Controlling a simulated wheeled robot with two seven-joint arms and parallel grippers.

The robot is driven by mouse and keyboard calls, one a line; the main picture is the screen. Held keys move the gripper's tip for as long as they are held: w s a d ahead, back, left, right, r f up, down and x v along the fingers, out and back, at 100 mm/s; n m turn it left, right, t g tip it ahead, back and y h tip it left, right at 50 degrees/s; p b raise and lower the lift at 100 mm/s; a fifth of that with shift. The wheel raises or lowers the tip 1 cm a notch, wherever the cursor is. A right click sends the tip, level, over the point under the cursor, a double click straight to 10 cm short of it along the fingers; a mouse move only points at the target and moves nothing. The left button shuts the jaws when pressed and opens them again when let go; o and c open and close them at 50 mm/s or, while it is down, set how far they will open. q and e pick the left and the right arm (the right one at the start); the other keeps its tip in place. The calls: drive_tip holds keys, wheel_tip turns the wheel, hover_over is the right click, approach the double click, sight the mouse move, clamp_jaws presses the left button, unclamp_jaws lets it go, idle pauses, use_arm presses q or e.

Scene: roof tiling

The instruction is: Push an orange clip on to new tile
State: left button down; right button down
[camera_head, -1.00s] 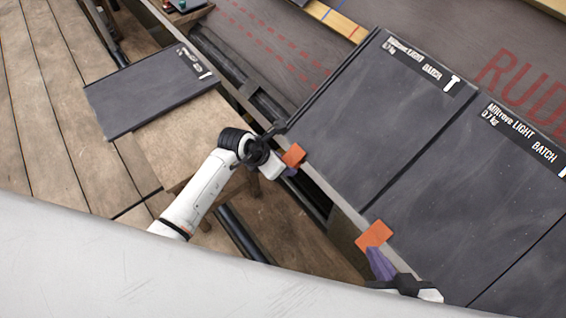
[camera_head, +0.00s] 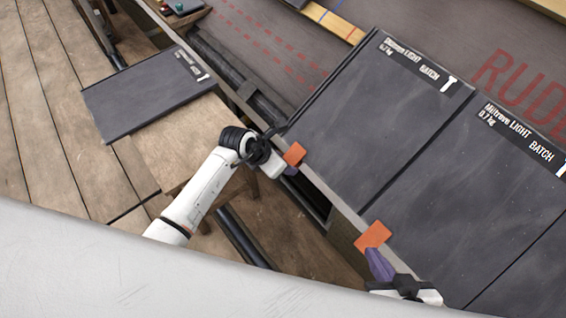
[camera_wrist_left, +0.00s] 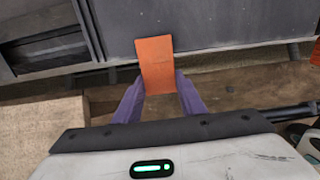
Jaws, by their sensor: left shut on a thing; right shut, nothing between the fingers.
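The leftmost dark tile (camera_head: 375,115) on the roof lies beside a second dark tile (camera_head: 465,195). My left gripper (camera_head: 289,168) is shut on an orange clip (camera_head: 294,154) at the near edge of the leftmost tile, by its left corner. In the left wrist view the clip (camera_wrist_left: 155,62) stands between the purple fingers (camera_wrist_left: 157,97), its far end at the tile edge; I cannot tell how far it is seated. Another orange clip (camera_head: 373,236) sits at the second tile's near edge. My right gripper (camera_head: 377,262) is shut, its purple fingertips touching or just below that clip.
A loose dark tile (camera_head: 145,95) lies on a wooden bench (camera_head: 185,145) at the left. An open gap with dark rails (camera_head: 245,240) lies below the roof edge. Wooden battens (camera_head: 330,20) show farther up the roof. Plank flooring (camera_head: 40,110) fills the left.

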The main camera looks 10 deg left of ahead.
use_arm(q)
drive_tip(key=shift+w+d+r, duration=0.2)
drive_tip(key=shift+w+r, duration=0.05)
drive_tip(key=shift+r, duration=0.05)
drive_tip(key=c, duration=1.3)
unclamp_jaws()
drive_tip(key=shift+o, duration=1.1)
drive_tip(key=shift+s+a+f, duration=0.1)
